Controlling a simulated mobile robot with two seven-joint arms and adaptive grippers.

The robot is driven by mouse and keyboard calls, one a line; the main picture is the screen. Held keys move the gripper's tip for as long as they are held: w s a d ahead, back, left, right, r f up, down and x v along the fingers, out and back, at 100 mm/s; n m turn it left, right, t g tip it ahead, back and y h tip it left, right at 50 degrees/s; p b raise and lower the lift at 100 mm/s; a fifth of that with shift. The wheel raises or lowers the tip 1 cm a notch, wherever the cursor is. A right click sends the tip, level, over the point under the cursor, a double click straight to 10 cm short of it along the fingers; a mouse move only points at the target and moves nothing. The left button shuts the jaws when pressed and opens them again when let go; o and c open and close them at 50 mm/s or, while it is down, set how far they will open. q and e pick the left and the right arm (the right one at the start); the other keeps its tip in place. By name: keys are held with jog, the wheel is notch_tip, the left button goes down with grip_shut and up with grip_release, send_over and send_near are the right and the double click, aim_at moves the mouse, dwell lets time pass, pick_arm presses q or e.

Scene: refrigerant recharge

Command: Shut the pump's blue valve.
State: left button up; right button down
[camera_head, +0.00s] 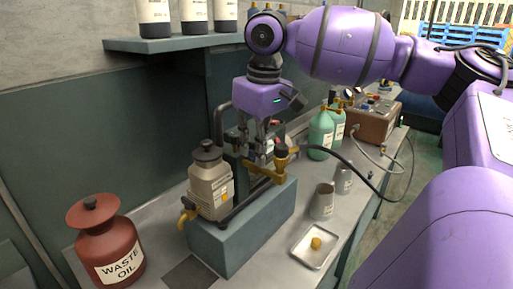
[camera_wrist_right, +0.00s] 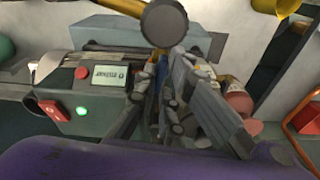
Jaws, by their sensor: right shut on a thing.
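The pump (camera_head: 243,232) is a blue-grey box on the bench with a pale tank (camera_head: 210,182), a dark handle frame and brass fittings (camera_head: 281,158). In the wrist view the pump's panel (camera_wrist_right: 108,76) shows a lit display and a green light. My right gripper (camera_head: 262,152) reaches down over the pump from above, beside the tank. Its fingers are also in the wrist view (camera_wrist_right: 162,75), closed around a small blue part (camera_wrist_right: 153,80), which looks like the blue valve. The fingers hide most of it, and I cannot tell its angle. My left gripper is out of view.
A red waste oil jar (camera_head: 105,245) stands at the front left. A black hose (camera_head: 345,160) runs right from the pump. A shelf (camera_head: 170,44) hangs behind.

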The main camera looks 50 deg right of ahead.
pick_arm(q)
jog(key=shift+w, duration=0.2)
pick_arm(e)
jog(key=shift+m+b, duration=0.45)
jog(key=shift+m, duration=0.55)
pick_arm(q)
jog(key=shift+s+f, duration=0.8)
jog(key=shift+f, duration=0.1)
pick_arm(e)
jog(key=shift+m, duration=0.5)
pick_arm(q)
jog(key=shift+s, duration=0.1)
pick_arm(e)
jog(key=shift+f+m+h+b, duration=0.1)
jog(key=shift+m+h+b, duration=0.2)
jog(key=shift+m+b, duration=1.1)
jog(key=shift+b, duration=0.05)
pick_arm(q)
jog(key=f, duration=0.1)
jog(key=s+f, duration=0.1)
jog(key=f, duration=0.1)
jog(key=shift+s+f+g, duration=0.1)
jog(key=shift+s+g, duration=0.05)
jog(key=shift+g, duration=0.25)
pick_arm(e)
jog(key=shift+a, duration=0.1)
